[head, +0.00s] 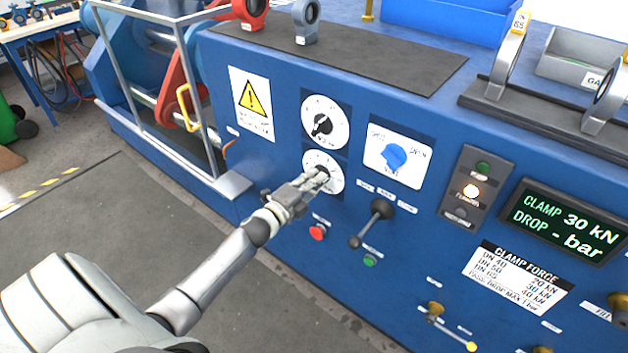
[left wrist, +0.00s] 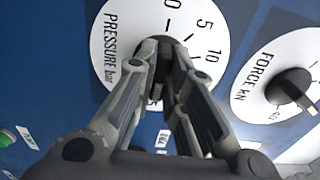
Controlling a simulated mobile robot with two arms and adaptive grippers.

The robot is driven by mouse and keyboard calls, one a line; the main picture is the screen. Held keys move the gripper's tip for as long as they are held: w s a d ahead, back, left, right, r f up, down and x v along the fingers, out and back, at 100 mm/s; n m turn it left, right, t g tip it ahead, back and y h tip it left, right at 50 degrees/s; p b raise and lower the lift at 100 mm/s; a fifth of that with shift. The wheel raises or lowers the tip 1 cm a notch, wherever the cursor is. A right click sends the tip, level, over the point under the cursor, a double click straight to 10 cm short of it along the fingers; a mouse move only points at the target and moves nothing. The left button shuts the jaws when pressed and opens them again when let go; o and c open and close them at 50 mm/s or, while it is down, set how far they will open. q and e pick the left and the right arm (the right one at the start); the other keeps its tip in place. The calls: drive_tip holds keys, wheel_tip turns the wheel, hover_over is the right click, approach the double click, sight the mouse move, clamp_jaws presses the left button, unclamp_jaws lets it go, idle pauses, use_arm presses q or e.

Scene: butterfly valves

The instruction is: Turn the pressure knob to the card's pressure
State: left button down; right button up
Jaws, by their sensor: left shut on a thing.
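The pressure dial (head: 333,163) is the lower white dial on the blue panel; in the left wrist view it reads "PRESSURE bar" (left wrist: 112,48) with marks 0, 5 and 10. My left gripper (head: 320,180) is at this dial, its fingers shut on the dark pressure knob (left wrist: 164,48) at the dial's middle. The fingers hide most of the knob, so I cannot tell its setting. A white card (head: 515,276) headed "CLAMP FORCE" lists DN sizes with kN values and a drop limit of 1 bar. I see no pressure value I can read on it. My right gripper is not in view.
The force dial (head: 325,122) with a black knob sits just above. A blue selector knob (head: 393,157), a black lever (head: 370,222) and a red button (head: 317,232) are near my gripper. The display (head: 566,221) reads "CLAMP 30 kN, DROP - bar".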

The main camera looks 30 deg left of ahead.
use_arm(q)
drive_tip(key=c, duration=1.5)
unclamp_jaws()
drive_tip(key=shift+s, duration=0.1)
drive_tip(key=s, duration=1.1)
drive_tip(key=shift+s+a, duration=0.4)
drive_tip(key=shift+a, duration=0.05)
